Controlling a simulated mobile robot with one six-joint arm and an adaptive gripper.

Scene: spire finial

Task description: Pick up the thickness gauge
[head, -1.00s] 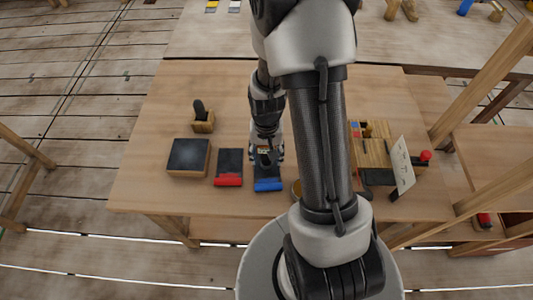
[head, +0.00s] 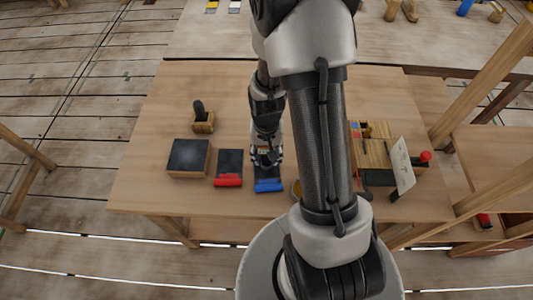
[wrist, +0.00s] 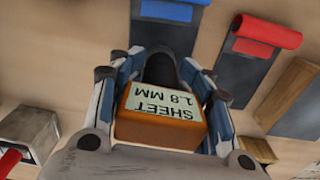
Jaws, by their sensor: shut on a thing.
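The thickness gauge appears to be the orange-brown block (wrist: 160,130) with a pale label reading "SHEET 1.8 MM" and a dark rounded part at its far end. In the wrist view my gripper (wrist: 160,62) has one finger along each side of it and is shut on it. In the head view my gripper (head: 267,160) is low over the table, at the upper end of the dark plate with a blue edge (head: 268,185). The gauge is mostly hidden by the gripper there. I cannot tell whether it still touches what is under it.
On the wooden table (head: 140,185), a dark plate with a red edge (head: 229,168) lies just left of the gripper. A dark-topped block (head: 188,157) and a dark-handled wooden block (head: 203,118) stand further left. A slatted wooden rack (head: 373,150) and a white sign (head: 402,167) are at right.

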